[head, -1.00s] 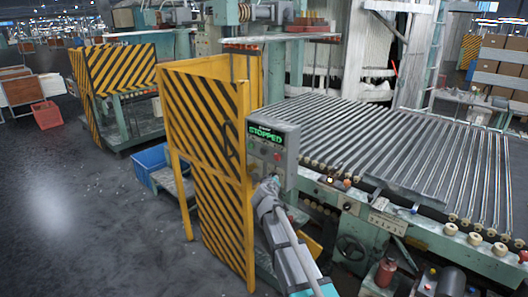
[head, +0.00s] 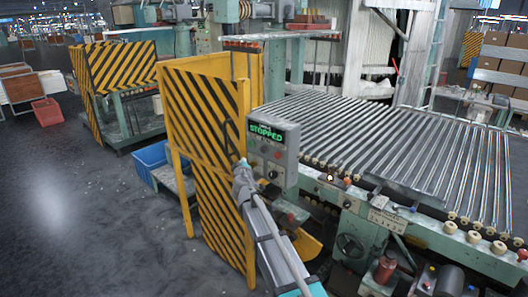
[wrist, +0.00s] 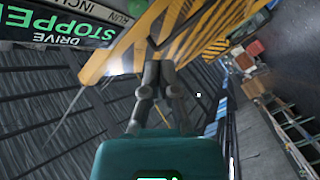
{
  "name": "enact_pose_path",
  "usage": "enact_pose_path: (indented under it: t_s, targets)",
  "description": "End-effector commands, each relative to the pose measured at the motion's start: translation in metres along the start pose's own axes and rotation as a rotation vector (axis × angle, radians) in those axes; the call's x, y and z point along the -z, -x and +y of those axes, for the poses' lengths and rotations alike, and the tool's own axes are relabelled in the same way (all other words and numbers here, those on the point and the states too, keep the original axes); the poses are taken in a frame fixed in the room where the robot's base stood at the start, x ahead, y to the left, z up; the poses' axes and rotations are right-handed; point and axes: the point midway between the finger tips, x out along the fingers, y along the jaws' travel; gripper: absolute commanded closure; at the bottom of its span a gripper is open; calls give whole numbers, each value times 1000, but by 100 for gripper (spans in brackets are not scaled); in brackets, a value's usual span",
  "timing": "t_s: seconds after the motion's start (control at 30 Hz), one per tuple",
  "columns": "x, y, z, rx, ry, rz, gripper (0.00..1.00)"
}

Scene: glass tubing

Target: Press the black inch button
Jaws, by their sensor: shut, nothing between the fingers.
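The grey control box (head: 284,168) stands by the yellow guard, its green display (head: 267,134) reading STOPPED. A dark round button (head: 272,174) shows low on its face; its label is too small to read. In the wrist view, the box (wrist: 62,28) is at the upper left, upside down, with an INCH label (wrist: 72,4) at the top edge; no black button can be made out there. My gripper (head: 240,164) is shut and empty, at the box's left side in the head view. Its fingers also show in the wrist view (wrist: 158,66), right of the box.
The yellow-and-black striped guard (head: 204,110) stands directly behind and left of my gripper. The roller conveyor (head: 400,140) with glass tubes lies to the right. A blue bin (head: 150,163) sits left of the guard. Open floor (head: 70,210) lies at left.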

Motion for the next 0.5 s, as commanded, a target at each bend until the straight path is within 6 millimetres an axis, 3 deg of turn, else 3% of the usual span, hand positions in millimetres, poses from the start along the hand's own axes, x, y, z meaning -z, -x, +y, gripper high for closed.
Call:
enact_pose_path:
  t_s: [0.5]
  targets:
    - [-20,-28,20,-1,-1,-2,100]
